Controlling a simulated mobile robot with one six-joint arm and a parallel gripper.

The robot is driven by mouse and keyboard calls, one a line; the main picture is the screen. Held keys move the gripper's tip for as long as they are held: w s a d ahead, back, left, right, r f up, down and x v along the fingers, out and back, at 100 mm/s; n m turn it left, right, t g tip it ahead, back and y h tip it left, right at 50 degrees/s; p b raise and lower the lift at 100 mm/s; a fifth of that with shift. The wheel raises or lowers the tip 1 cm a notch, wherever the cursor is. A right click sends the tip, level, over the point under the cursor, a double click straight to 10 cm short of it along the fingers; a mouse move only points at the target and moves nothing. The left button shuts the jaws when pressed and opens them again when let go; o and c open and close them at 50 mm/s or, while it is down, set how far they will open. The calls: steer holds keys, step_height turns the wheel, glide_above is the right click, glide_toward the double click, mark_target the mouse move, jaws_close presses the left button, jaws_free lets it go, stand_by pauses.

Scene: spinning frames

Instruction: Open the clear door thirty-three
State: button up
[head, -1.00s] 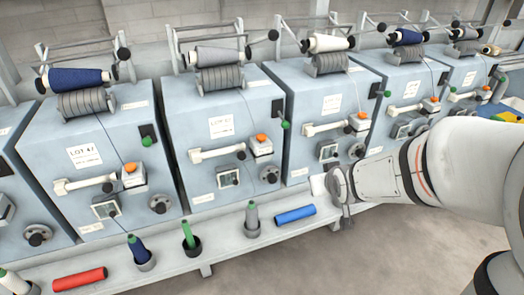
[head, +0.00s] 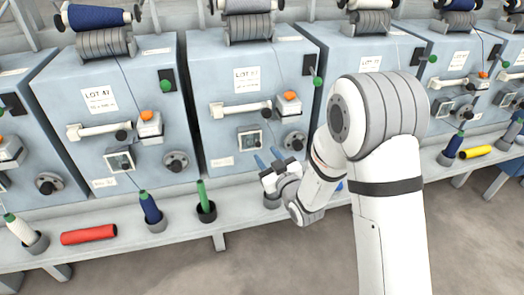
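My gripper (head: 270,158) is in front of the lower right part of the second fully visible machine. Its two bluish fingers point up and are apart, with nothing seen between them. A small square clear-looking door or window (head: 250,139) is on that machine's front, just left of the fingertips. A similar one (head: 120,161) is on the machine to the left. Both look shut. I cannot read the number thirty-three on either; the small labels are too blurred. I cannot tell whether the fingers touch the machine.
A white bar handle (head: 240,108) and an orange-knobbed box (head: 288,102) sit above the window, with a round knob (head: 294,140) to its right. The shelf below holds a green bobbin (head: 203,195), a blue bobbin (head: 150,207) and a red roll (head: 88,235). Floor is clear in front.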

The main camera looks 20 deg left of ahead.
mark_target(259, 146)
steer(key=shift+x, duration=2.15)
steer(key=shift+c, duration=0.4)
jaws_close()
